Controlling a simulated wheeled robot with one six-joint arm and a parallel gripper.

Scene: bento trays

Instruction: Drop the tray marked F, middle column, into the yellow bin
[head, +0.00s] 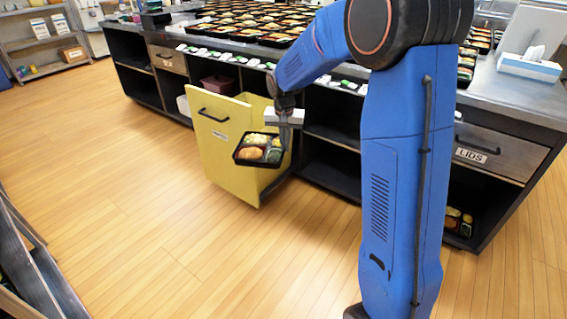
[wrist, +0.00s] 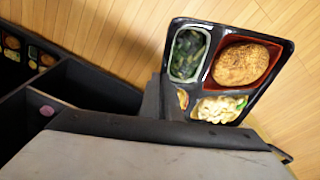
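My gripper (head: 284,132) is shut on the edge of a black bento tray (head: 237,157), which hangs tilted in the air. It holds a breaded patty, a green side and a pale mixed side; the tray also shows in the wrist view (wrist: 283,62). No letter F is readable on it. The yellow bin (head: 215,150) is a pulled-out drawer with a black handle and a label on its front. In the head view the tray overlaps the bin's right side and opening. The wrist view shows floor behind the tray, and I cannot tell whether it is directly over the opening.
Many filled trays (head: 262,40) stand in rows on the long counter behind, with small label cards along its front edge. Open dark shelves (head: 335,150) flank the bin. A LIDS drawer (head: 490,154) and a tissue box (head: 528,67) are at right.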

